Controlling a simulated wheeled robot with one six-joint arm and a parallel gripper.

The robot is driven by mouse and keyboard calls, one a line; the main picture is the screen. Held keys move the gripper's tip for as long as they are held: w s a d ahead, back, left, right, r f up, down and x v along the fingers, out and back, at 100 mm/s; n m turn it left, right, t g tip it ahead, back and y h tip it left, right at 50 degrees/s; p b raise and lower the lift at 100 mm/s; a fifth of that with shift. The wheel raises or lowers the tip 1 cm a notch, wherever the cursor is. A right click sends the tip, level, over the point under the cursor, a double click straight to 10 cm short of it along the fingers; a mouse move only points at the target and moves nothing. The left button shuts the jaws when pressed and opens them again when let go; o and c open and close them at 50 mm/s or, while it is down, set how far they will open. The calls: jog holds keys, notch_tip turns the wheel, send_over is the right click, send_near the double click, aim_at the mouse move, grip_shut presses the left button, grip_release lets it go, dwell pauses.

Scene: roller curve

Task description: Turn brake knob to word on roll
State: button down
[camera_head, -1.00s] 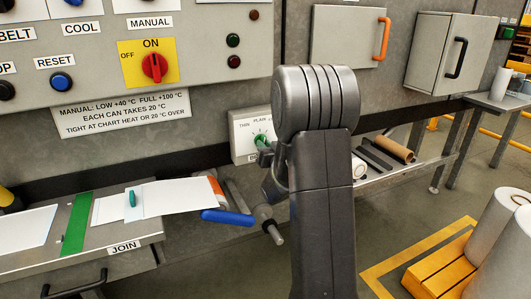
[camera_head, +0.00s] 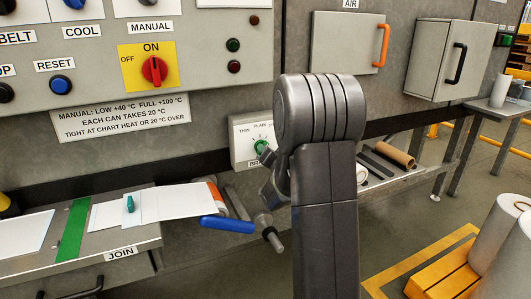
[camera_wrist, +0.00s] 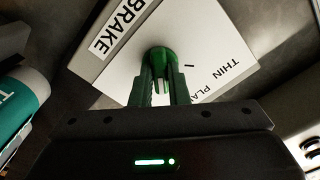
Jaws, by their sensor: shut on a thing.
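The brake knob (camera_head: 260,146) is a green dial on a pale plate (camera_head: 241,150) with the words THIN and PLAIN above it; a third word is hidden behind my arm. In the wrist view the knob (camera_wrist: 161,60) sits between the fingertips of my gripper (camera_wrist: 161,72), which is shut on it. The plate there shows BRAKE, THIN and part of PLAIN. A roll with a teal band and a partly cut-off letter (camera_wrist: 22,108) shows at the left of the wrist view; its full word cannot be read.
A blue handle (camera_head: 228,224) sticks out below the brake plate. A bench marked JOIN (camera_head: 122,252) with white sheets is at the left. A cardboard tube (camera_head: 395,154) lies on a shelf to the right. White rolls (camera_head: 498,235) stand on a yellow pallet.

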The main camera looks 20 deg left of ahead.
dwell(0.3)
jog(key=c, duration=1.4)
grip_release()
jog(key=v, duration=1.3)
jog(key=shift+s+d, duration=0.25)
jog(key=x, duration=1.3)
jog(key=shift+w+a, duration=0.25)
jog(key=shift+w, duration=0.05)
